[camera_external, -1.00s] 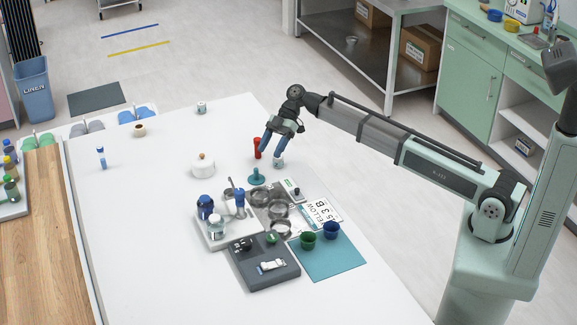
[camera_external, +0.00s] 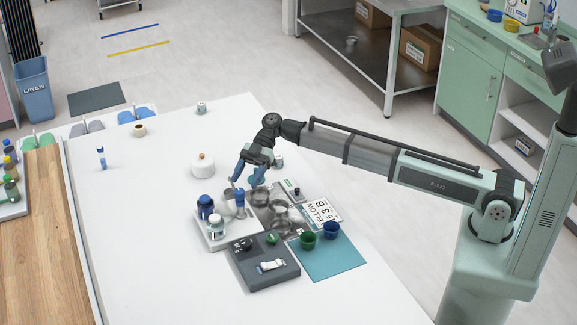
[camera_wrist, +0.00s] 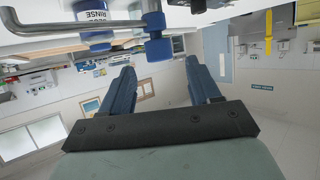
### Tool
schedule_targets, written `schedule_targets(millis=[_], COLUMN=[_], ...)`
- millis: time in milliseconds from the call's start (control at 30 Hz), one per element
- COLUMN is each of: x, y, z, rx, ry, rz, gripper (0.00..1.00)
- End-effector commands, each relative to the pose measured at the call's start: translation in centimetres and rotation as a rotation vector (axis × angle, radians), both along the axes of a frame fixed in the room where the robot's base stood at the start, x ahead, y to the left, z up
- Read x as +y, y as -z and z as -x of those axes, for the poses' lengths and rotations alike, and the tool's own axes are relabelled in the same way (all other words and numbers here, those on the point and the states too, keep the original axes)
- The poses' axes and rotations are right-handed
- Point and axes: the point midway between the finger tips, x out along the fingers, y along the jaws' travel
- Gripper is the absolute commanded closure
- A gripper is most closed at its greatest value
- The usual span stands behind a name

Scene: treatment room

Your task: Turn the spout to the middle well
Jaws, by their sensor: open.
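My gripper (camera_external: 245,182) is open and empty, its blue fingers pointing down above the back of the metal basin area. In the wrist view its two fingers (camera_wrist: 160,78) are spread with nothing between them. A blue post (camera_external: 239,197) stands just below the fingers, apart from them as far as I can see. The wrist view shows a silver bar, apparently the spout (camera_wrist: 90,28), with a blue fitting (camera_wrist: 157,40) beyond the fingertips. Round metal wells sit in a row: a back one, a middle one (camera_external: 279,210) and a front one (camera_external: 280,228). Which well the spout faces I cannot tell.
A dark grey tray (camera_external: 261,277) lies in front, with green and blue cups (camera_external: 331,230) to the right. A white lidded pot (camera_external: 203,168) is behind. The table's left side is mostly clear.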

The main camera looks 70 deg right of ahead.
Motion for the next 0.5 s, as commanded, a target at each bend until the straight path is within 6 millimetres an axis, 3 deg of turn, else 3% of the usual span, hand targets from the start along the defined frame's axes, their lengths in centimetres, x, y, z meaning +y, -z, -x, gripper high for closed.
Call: schedule_targets(millis=[200,500], x=[3.1,5.0], y=[1.4,2.1], z=[-0.3,-0.4], rx=[0.002,0.0], ry=[-0.001,0.0], rz=[0.001,0.001], gripper=[0.38,0.38])
